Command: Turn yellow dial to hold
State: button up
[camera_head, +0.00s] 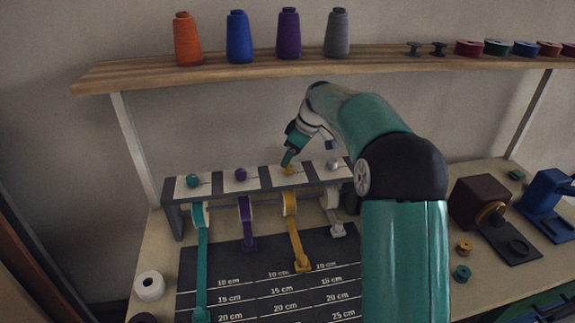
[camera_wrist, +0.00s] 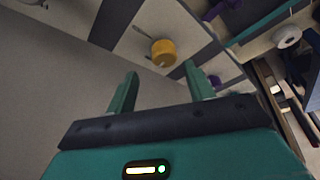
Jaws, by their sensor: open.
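The yellow dial (camera_head: 289,169) sits on a pale panel of the dark-edged rack, third from the left, partly hidden by my gripper. It also shows in the wrist view (camera_wrist: 163,52), with thin marks on the panel beside it; any lettering is too small to read. My gripper (camera_head: 288,160) reaches down over the dial from behind and above. In the wrist view my gripper (camera_wrist: 160,68) is open, with its two fingers apart and the dial just beyond the tips, roughly between their lines. Contact with the dial cannot be told. The yellow ribbon (camera_head: 294,232) hangs below it.
A teal dial (camera_head: 193,181) and a purple dial (camera_head: 240,174) are to the left; a grey dial (camera_head: 333,164) is to the right. A wooden shelf (camera_head: 140,75) with thread cones runs above. A ruled dark mat (camera_head: 250,270) lies in front. A brown device (camera_head: 478,203) stands right.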

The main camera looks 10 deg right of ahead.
aim_at(291, 165)
jog(key=shift+t, duration=0.3)
jog(key=s, duration=0.5)
jog(key=shift+r, duration=0.4)
jog(key=w+f, duration=0.6)
jog(key=shift+w, duration=0.25)
jog(key=shift+a+f, duration=0.15)
jog(key=shift+a, duration=0.6)
jog(key=shift+s+a+r, duration=0.35)
jog(key=shift+s+r, duration=0.15)
jog(key=shift+s, duration=0.05)
jog(key=shift+d+r, duration=0.1)
jog(key=shift+s+d+r, duration=0.2)
jog(key=shift+s+r, duration=0.2)
jog(key=shift+s, duration=0.15)
jog(key=c, duration=0.9)
jog(key=shift+w+d, duration=0.1)
jog(key=shift+d, duration=0.1)
jog(key=shift+c, duration=0.4)
